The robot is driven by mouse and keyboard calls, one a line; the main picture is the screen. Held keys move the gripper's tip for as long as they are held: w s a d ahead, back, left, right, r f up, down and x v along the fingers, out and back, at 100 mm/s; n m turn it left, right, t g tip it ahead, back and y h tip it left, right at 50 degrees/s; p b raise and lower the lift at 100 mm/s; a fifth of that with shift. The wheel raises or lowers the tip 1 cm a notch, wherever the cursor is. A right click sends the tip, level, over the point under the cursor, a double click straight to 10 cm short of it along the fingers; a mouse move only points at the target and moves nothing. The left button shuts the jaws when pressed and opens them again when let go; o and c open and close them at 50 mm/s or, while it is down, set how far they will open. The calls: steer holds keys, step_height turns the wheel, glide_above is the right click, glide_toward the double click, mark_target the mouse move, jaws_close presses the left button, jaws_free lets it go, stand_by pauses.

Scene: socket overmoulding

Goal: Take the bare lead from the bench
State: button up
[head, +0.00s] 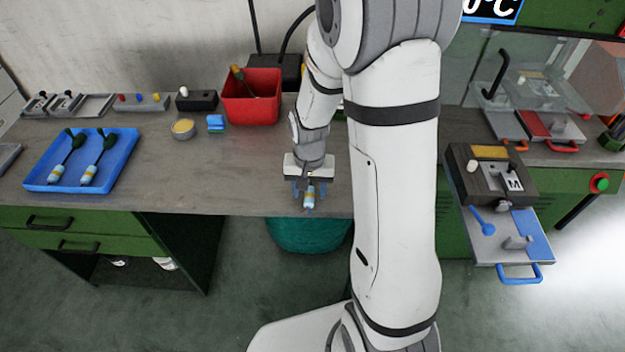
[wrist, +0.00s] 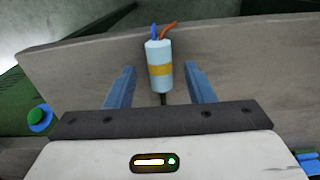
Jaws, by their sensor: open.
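The bare lead (head: 310,196) lies at the front edge of the grey bench (head: 230,165). It has a light blue cylindrical body with a yellow band. In the wrist view the lead (wrist: 159,66) shows a blue and an orange wire at its far end and a dark cable at its near end. My gripper (head: 309,190) is over it with its blue fingers apart. In the wrist view the gripper fingers (wrist: 160,82) stand on either side of the lead, with a gap on both sides.
A blue tray (head: 42,176) with two similar leads stands at the left of the bench. A red bin (head: 250,108), a small round tin (head: 182,129) and a blue block (head: 215,122) are behind. A press with a drawer (head: 500,248) is at the right. The bench middle is clear.

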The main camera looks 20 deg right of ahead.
steer(key=shift+f, duration=0.35)
steer(key=shift+c, duration=0.2)
jaws_close()
